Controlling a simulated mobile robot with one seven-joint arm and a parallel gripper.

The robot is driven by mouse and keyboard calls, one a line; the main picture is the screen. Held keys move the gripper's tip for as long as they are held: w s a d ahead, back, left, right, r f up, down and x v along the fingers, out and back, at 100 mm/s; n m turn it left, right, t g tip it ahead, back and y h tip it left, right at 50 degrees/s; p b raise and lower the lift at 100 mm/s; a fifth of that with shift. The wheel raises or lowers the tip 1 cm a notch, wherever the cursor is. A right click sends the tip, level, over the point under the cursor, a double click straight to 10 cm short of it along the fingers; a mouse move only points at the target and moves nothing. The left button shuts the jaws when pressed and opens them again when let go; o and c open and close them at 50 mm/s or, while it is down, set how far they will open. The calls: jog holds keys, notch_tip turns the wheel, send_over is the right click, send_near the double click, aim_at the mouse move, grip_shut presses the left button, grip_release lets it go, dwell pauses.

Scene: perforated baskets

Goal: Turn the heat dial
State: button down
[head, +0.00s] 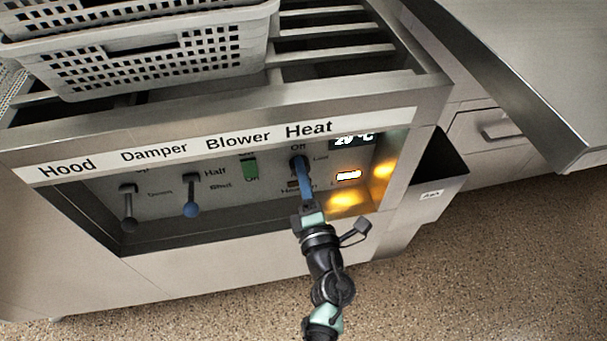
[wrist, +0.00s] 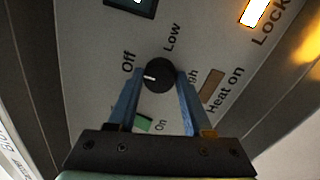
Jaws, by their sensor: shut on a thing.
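The heat dial (wrist: 158,73) is a round black knob with a white pointer mark. In the wrist view the mark points left, to the side of the "Off" label; "Low" is above it and another label on the right is partly hidden. My gripper (wrist: 160,82) has its two blue fingers on either side of the dial, shut on it. In the head view my gripper (head: 303,175) reaches up to the panel under the word "Heat", and its fingers cover part of the dial (head: 298,160).
A lit temperature display (head: 353,140) and a glowing yellow-white light (head: 348,176) are right of the dial. A green blower switch (head: 249,168), a blue-knobbed damper lever (head: 191,209) and a dark hood lever (head: 129,222) are left. White perforated baskets (head: 150,70) stand above the recessed panel.

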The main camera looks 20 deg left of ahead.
jog(key=shift+c, duration=1.6)
grip_release()
jog(key=p+v, duration=0.2)
jog(key=v, duration=1.1)
jog(key=shift+p, duration=0.4)
